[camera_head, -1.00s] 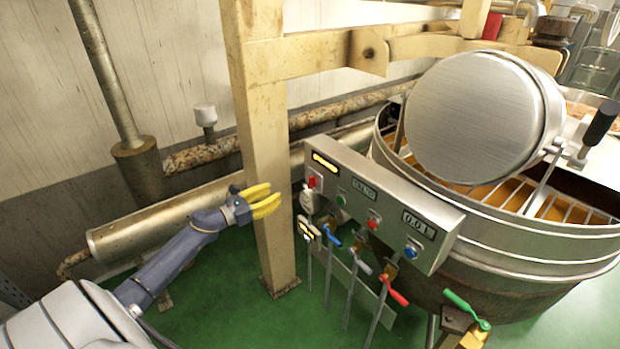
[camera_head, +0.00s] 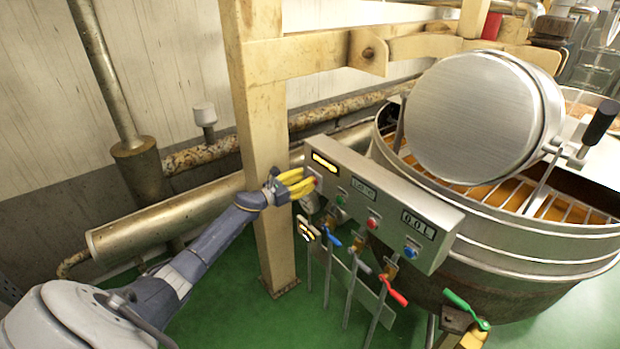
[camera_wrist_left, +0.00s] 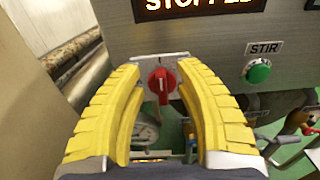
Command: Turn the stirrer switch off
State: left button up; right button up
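My left gripper (camera_head: 308,180) is at the left end of the grey control panel (camera_head: 385,205), its yellow fingers pointing at the panel. In the left wrist view the gripper (camera_wrist_left: 160,68) is open, its fingers apart. A red rotary switch (camera_wrist_left: 162,82) on a pale plate shows between the fingertips, its handle about upright; contact cannot be told. In the head view the fingers largely cover this switch. A green button (camera_wrist_left: 258,71) under a STIR label (camera_wrist_left: 264,47) is to its right. The display (camera_wrist_left: 200,6) above reads STOPPED. My right gripper is not in view.
A yellowish upright post (camera_head: 268,130) stands close behind my left gripper. Blue and red valve handles (camera_head: 393,290) hang below the panel. The large metal kettle (camera_head: 530,255) with its round drum (camera_head: 480,115) is at the right. Green floor (camera_head: 235,300) is clear at the lower left.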

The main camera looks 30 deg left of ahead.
pick_arm(q)
jog(key=shift+x, duration=1.1)
jog(key=shift+c, duration=0.3)
grip_shut()
